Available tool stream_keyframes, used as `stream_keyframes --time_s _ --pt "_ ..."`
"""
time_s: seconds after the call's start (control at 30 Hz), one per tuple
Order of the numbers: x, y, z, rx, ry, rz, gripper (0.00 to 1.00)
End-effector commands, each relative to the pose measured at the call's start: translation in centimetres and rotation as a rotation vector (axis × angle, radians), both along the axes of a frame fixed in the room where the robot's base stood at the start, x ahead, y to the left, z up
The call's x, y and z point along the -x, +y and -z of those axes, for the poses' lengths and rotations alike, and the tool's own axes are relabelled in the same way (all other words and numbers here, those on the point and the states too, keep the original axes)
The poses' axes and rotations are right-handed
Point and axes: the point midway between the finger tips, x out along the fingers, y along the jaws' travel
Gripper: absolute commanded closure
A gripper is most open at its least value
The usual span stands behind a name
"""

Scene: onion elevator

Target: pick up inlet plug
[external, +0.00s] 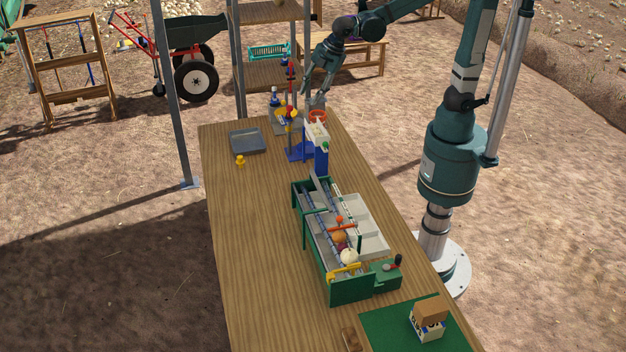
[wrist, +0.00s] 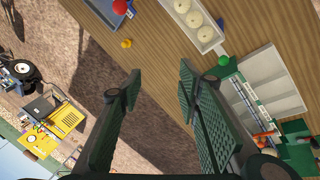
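A small yellow plug-shaped piece (external: 240,160), probably the inlet plug, stands on the wooden table just in front of the grey tray. It also shows in the wrist view (wrist: 126,43), above and left of the fingers. My gripper (external: 317,98) is above the far end of the table, to the right of the yellow piece and apart from it. In the wrist view my gripper (wrist: 160,82) has its two fingers well spread, with nothing between them.
A grey tray (external: 247,141) lies at the far left. A blue stand with a white trough (external: 316,132) holding pale balls stands below my gripper. The green-framed elevator (external: 350,290) stands nearer, and a box (external: 428,318) sits on a green mat. The table's left side is clear.

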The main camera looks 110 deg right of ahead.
Motion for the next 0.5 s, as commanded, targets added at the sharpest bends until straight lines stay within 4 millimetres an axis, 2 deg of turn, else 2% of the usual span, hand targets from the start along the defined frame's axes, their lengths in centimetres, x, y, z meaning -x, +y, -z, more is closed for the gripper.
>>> stream_keyframes --time_s 0.1,0.5 --pt "-2.2 -0.7 0.7 0.030 0.024 -0.046 0.66" --pt "-8.9 -3.1 4.1 0.125 0.115 -0.215 0.66"
